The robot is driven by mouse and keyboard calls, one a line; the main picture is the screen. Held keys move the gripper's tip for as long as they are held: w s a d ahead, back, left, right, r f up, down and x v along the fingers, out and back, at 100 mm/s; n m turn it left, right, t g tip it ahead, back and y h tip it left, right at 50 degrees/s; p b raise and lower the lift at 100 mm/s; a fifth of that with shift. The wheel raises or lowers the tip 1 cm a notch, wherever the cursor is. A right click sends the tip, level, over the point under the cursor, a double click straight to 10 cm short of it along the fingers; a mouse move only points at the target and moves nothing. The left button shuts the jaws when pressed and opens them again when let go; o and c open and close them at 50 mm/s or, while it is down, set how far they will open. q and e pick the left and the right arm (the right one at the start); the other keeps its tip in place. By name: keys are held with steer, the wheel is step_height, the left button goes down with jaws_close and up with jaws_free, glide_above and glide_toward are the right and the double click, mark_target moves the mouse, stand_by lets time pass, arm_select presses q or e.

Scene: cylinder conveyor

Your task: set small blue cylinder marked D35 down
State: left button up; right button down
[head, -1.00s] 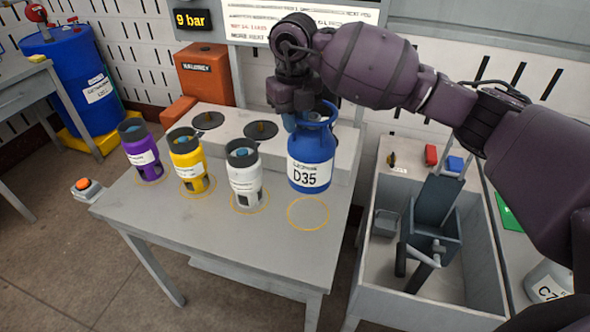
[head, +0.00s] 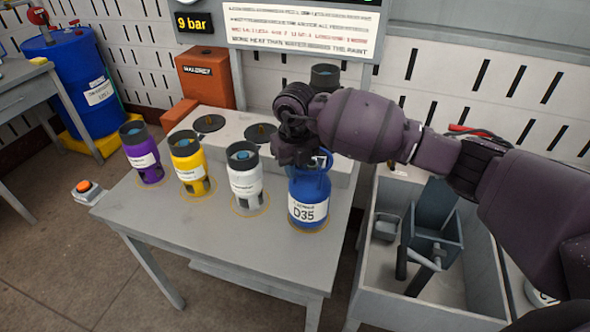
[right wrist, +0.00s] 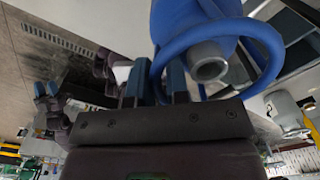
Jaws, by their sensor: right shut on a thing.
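The small blue cylinder marked D35 (head: 308,208) is upright at the front right of the grey table (head: 200,240). Its base is within the yellow ring there and appears to touch the tabletop. My right gripper (head: 300,160) is above it, shut on its blue collar ring. In the right wrist view the gripper's fingers (right wrist: 156,85) sit on either side of the blue ring (right wrist: 262,48), beside the grey valve stub (right wrist: 209,62). In the head view the fingers are mostly hidden by the hand. Dark parts with bluish tips (right wrist: 46,92), perhaps my left gripper, show small at the wrist view's left.
White (head: 245,185), yellow (head: 188,165) and purple (head: 142,158) cylinders stand in a row to the left. A grey bin (head: 365,270) with a dark fixture is to the right. A raised ledge with dark discs (head: 209,123) runs behind. The table's front left is clear.

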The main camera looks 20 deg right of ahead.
steer(key=shift+f, duration=0.35)
steer(key=c, duration=1.1)
jaws_free()
steer(key=shift+f, duration=0.15)
step_height(320, 180, up, 12)
steer(key=shift+r, duration=0.1)
